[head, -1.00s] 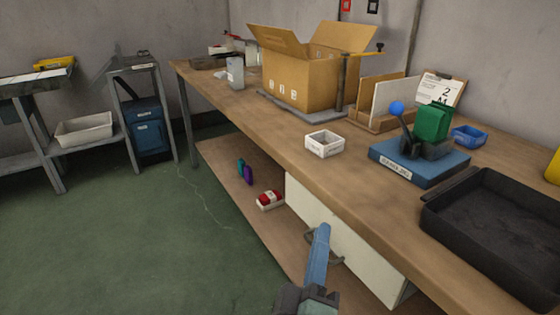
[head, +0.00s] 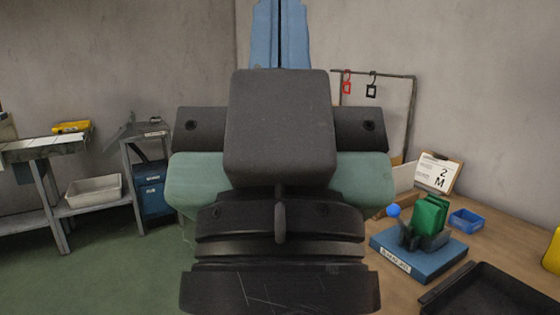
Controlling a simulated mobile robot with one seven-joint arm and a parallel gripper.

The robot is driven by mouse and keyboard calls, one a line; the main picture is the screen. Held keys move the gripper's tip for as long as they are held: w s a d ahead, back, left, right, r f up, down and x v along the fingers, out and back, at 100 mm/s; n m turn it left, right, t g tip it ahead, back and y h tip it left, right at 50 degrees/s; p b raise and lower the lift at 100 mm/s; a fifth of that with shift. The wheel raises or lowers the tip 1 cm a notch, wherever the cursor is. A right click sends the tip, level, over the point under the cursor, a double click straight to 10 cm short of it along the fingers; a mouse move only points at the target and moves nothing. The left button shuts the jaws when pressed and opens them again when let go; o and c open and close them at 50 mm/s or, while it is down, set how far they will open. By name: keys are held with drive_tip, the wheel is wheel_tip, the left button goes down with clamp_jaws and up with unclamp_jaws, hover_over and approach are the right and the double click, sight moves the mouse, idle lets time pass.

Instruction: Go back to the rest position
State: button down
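My gripper (head: 280,12) is raised upright close in front of the head camera, in the middle of the picture. Its two blue fingers point up at the top edge and lie together with only a thin dark seam between them. Nothing shows between them; their very tips may be cut off. The dark gripper body and my wrist hide the middle of the bench, including where the cardboard box stood.
At right on the wooden bench (head: 507,233) are a blue-based fixture (head: 418,257) with green blocks and a blue knob, a small blue bin (head: 466,220), a black tray (head: 485,296) and a clipboard (head: 438,173). A grey bin (head: 94,191) sits on the left shelving.

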wheel_tip(320, 180, up, 22)
drive_tip(key=p, duration=2)
drive_tip(key=shift+r, duration=0.2)
